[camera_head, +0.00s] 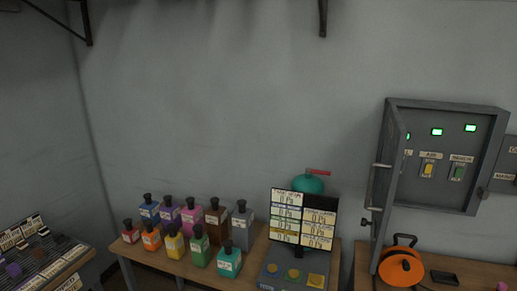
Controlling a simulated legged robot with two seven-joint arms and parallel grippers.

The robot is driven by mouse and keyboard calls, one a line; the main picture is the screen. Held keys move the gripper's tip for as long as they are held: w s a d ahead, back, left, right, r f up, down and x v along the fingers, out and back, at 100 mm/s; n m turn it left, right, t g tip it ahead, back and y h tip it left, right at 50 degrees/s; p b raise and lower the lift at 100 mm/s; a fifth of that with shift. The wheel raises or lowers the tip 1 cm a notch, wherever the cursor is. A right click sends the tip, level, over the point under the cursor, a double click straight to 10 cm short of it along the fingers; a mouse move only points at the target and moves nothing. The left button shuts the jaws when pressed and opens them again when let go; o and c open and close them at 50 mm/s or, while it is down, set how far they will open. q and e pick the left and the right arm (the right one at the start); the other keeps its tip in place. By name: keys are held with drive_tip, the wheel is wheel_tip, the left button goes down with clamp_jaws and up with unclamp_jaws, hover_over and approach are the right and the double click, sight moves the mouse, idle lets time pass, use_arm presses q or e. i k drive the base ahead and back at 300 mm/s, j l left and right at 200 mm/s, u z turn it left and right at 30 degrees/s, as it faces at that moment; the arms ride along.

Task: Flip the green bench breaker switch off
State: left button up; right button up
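A grey breaker box (440,201) hangs on the wall at the right, with its door (388,185) swung open toward me on the left side. Inside, a green switch (458,173) sits at the right under a small label. A yellow switch (428,170) sits to its left. Lit green indicators (470,128) show above the switches, and part of the panel's left side is hidden by the door. The label text is too small to read surely, as is the switches' position. Neither of my grippers is in view.
Another table (468,268) below the box holds an orange round object (400,267) and a dark flat item (444,278).

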sight(458, 170)
drive_tip(key=j+z, duration=0.2)
drive_tip(key=z, duration=0.2)
drive_tip(key=j+z, duration=0.5)
drive_tip(key=z, duration=0.25)
drive_tip(key=l, duration=0.75)
